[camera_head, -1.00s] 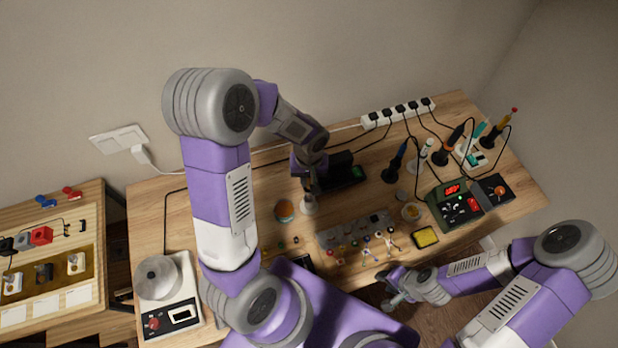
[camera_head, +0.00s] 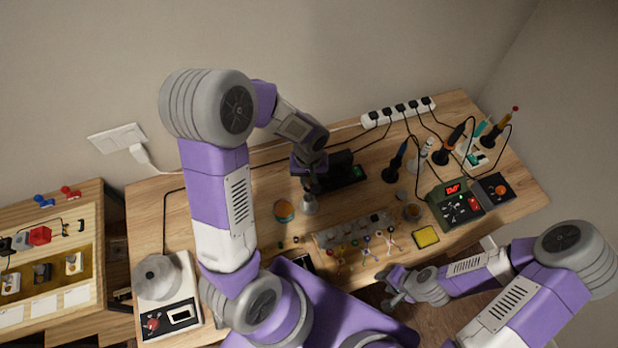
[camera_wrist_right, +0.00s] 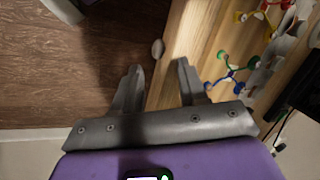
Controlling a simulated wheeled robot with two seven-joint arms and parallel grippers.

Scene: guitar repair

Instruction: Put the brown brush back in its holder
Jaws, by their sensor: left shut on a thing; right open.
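My left gripper (camera_head: 311,187) is over the middle of the workbench, pointing down, shut on a thin thing that its fingers mostly hide. It seems to be the brown brush, but I cannot make out its shape. A small pale grey cone-shaped piece (camera_head: 309,204) stands directly below the fingers; I cannot tell whether it is the brush holder or whether the held thing touches it. My right gripper (camera_head: 391,289) is open and empty off the bench's front edge; its spread fingers also show in the right wrist view (camera_wrist_right: 159,70).
An orange jar (camera_head: 284,210) stands just left of the left gripper. A black device with a green display (camera_head: 349,176) is close on its right. A parts tray (camera_head: 352,230) and small coloured figures are in front. Soldering tools and a station (camera_head: 455,204) fill the right side.

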